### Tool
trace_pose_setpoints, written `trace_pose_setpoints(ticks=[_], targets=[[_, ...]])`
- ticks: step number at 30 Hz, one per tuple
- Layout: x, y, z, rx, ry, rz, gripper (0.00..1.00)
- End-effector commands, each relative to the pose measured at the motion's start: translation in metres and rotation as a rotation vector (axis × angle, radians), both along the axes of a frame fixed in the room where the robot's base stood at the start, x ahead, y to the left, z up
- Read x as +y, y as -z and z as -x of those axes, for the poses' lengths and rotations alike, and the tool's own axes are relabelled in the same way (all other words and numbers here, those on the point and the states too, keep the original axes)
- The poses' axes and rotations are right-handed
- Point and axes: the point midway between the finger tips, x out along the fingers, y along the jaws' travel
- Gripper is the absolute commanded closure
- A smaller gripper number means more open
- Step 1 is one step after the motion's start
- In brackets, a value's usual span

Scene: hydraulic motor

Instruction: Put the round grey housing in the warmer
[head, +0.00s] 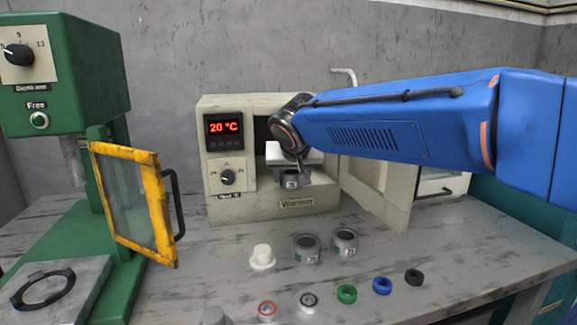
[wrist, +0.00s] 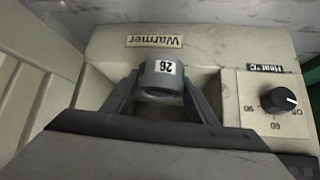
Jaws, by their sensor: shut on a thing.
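The round grey housing (wrist: 160,76) shows in the wrist view with a white number label and a touch of green. My gripper (wrist: 163,92) is shut on it, one finger on each side. In the head view the housing (head: 291,181) hangs under my gripper (head: 292,168), at the mouth of the warmer's opening. I cannot tell how far inside it is, or if it touches the floor. The cream warmer (head: 265,208) stands on the bench, its display reading 20 °C. Its door (head: 375,190) is open to the right. My gripper and arm hide much of the opening.
Two more grey housings (head: 306,250) (head: 345,243) and a white stepped part (head: 262,257) stand before the warmer. Several small rings (head: 347,293) lie along the front. A green press (head: 70,80) with an open yellow-framed guard (head: 127,205) stands at left.

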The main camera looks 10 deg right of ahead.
Motion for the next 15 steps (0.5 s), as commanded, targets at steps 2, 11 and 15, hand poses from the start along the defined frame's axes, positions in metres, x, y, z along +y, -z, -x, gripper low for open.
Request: trace_pose_setpoints(ticks=[2, 11, 15], targets=[[-0.004, 0.000, -0.018, 0.000, 0.003, 0.000, 0.86], [-0.015, -0.001, -0.074, -0.001, 0.001, -0.001, 0.86], [-0.017, -0.001, -0.085, -0.002, 0.001, 0.000, 0.86]])
